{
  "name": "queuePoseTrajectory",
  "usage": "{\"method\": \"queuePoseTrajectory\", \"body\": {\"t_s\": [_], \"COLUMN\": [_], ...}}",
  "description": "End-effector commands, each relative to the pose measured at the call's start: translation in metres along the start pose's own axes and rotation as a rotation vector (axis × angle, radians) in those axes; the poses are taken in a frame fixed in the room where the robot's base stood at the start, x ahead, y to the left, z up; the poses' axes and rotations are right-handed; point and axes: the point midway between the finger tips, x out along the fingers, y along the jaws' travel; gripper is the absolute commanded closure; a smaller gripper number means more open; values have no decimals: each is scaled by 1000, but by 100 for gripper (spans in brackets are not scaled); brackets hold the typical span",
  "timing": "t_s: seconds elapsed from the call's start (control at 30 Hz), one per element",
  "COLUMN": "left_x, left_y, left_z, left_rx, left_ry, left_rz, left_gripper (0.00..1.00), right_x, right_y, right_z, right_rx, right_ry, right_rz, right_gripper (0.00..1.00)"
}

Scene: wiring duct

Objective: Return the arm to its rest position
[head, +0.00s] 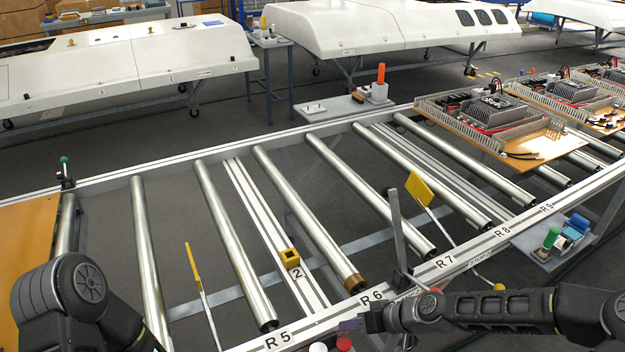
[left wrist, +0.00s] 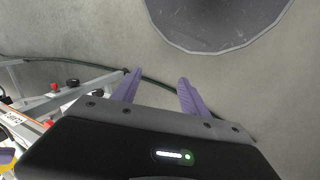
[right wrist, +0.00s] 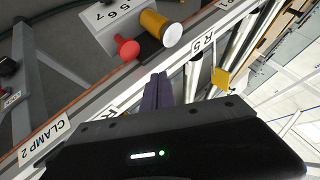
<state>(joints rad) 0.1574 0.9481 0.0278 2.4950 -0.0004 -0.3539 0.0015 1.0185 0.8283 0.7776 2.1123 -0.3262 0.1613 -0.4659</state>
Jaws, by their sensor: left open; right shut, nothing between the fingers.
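My right arm reaches in from the right of the head view along the conveyor's front rail (head: 290,338). Its gripper (head: 350,325) is low near the R6 label, small and partly cut by the wrist. In the right wrist view the purple fingers (right wrist: 157,92) are together with nothing between them, by the labelled rail. My left arm shows at the lower left of the head view, but its gripper is out of that view. In the left wrist view the left gripper (left wrist: 157,85) has its purple fingers apart and empty over the grey floor.
Steel rollers (head: 225,240) span the frame beside the arms. A yellow flag (head: 419,188) and a thin yellow-tipped rod (head: 194,268) stand up near the front rail. Wooden boards with electronics (head: 500,125) lie at the right. Red and yellow knobs (right wrist: 155,28) sit near the right gripper.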

Motion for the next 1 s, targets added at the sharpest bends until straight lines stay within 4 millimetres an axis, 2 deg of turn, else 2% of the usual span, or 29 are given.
{"method": "queuePoseTrajectory", "body": {"t_s": [0.13,0.2,0.23,0.3,0.37,0.47,0.5,0.6,0.7,0.8,1.0], "left_x": [4,3,3,3,3,3,3,3,3,3,3], "left_y": [-5,-4,-4,-4,-4,-4,-4,-4,-4,-4,-4], "left_z": [5,4,4,4,4,4,4,4,4,4,4], "left_rx": [-9,-8,-8,-8,-8,-8,-8,-8,-8,-8,-8], "left_ry": [-12,-10,-10,-9,-10,-10,-10,-10,-10,-10,-10], "left_rz": [-13,-12,-12,-12,-11,-11,-11,-11,-11,-11,-11], "left_gripper": [48,48,48,48,48,48,48,48,48,48,48], "right_x": [0,1,3,13,26,45,49,50,42,37,42], "right_y": [1,3,8,11,3,-15,-23,-36,-43,-48,-60], "right_z": [-2,-7,1,30,59,119,146,208,250,271,270], "right_rx": [25,120,188,336,432,562,598,630,583,509,428], "right_ry": [9,50,57,48,17,-68,-110,-213,-302,-366,-389], "right_rz": [4,18,30,54,69,119,148,233,301,329,318], "right_gripper": [100,100,100,100,100,100,100,100,100,100,100]}}
